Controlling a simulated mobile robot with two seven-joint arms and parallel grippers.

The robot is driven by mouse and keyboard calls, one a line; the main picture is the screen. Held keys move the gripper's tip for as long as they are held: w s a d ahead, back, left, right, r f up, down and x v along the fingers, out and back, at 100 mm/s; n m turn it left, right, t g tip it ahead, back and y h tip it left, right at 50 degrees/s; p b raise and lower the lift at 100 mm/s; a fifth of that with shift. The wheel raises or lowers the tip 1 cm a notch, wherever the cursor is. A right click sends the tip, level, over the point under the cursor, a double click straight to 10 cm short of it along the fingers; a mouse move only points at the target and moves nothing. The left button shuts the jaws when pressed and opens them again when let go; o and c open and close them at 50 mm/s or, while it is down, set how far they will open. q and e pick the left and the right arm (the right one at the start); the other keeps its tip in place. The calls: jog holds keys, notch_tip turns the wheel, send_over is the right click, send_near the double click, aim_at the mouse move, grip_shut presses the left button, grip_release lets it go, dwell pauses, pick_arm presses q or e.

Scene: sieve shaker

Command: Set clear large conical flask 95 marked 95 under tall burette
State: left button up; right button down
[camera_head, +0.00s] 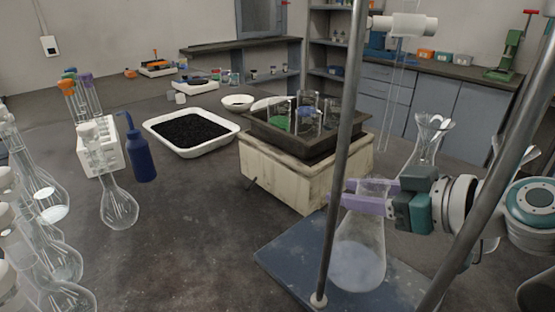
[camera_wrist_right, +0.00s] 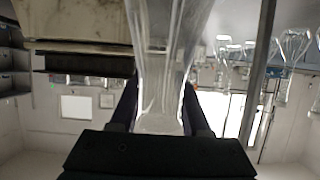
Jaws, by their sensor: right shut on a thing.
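A clear large conical flask (camera_head: 360,255) stands upright over the blue-grey stand base (camera_head: 285,262), beside its metal rod. I cannot tell whether it touches the base, and no number is readable on it. My right gripper (camera_head: 358,193), with purple fingers, is shut on its neck from the right. In the right wrist view the flask (camera_wrist_right: 165,65) lies between the dark fingers (camera_wrist_right: 160,110). The tall burette (camera_head: 393,85) is a thin clear tube hanging from a white clamp (camera_head: 402,24). Its lower end appears above and slightly right of the flask mouth. My left gripper is not in view.
A sieve shaker box (camera_head: 285,170) with a dark tray of glassware stands just behind the base. More glassware (camera_head: 427,140) stands behind my right gripper. Several flasks (camera_head: 118,200) and a blue bottle (camera_head: 140,155) stand left. The bench between is clear.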

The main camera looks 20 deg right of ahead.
jog(key=shift+f, duration=0.1)
jog(key=shift+c, duration=1.8)
grip_release()
jog(key=shift+s+r, duration=0.1)
jog(key=shift+r, duration=0.2)
jog(key=v, duration=1.1)
jog(key=shift+s+d, duration=0.25)
jog(key=shift+s, duration=0.1)
